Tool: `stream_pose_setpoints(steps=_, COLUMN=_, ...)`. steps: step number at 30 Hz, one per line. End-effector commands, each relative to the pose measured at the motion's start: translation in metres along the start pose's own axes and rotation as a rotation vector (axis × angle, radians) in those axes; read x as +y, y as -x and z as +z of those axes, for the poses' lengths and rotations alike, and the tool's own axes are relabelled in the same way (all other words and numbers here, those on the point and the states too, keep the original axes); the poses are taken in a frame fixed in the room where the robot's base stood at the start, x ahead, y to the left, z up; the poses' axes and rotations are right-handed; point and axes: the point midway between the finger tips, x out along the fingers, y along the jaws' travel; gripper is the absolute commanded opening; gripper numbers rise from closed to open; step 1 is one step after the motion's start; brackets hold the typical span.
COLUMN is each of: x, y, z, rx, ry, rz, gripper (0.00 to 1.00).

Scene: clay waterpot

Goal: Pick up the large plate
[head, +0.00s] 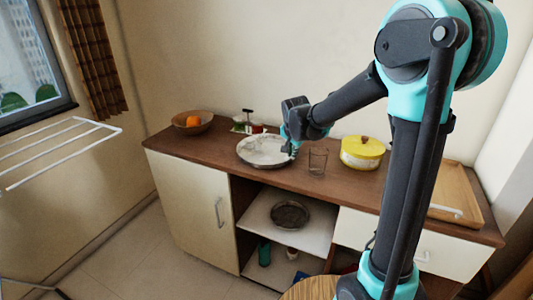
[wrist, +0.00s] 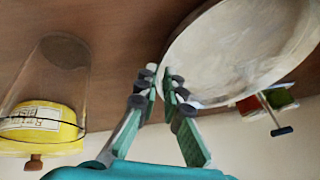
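The large plate (head: 262,150) is round and pale with a darker rim. It lies on the brown counter in the head view, left of the clear glass. My gripper (head: 291,150) is at the plate's right rim, pointing down. In the wrist view, the plate (wrist: 235,50) fills the upper right. The fingertips of my gripper (wrist: 160,82) are close together at its rim, one finger on the inner side and one on the outer side. The fingers look shut on the rim, and the exact contact is partly hidden.
The clear glass (head: 317,161) stands close right of my gripper. A yellow pot (head: 362,155) and a wooden tray (head: 455,190) are farther right. A bowl with an orange (head: 193,121) and small jars (head: 247,126) stand left and behind. A dark plate (head: 290,215) lies on the shelf below.

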Motion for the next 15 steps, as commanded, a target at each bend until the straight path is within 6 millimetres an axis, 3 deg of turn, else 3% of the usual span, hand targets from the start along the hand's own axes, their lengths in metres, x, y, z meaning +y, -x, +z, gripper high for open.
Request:
stream_pose_setpoints(steps=6, x=0.0, y=-0.024, z=0.0, rx=0.0, ry=0.0, rz=0.0, gripper=0.08)
stream_pose_setpoints(steps=15, x=0.0, y=-0.028, z=0.0, rx=0.0, ry=0.0, rz=0.0, gripper=0.08)
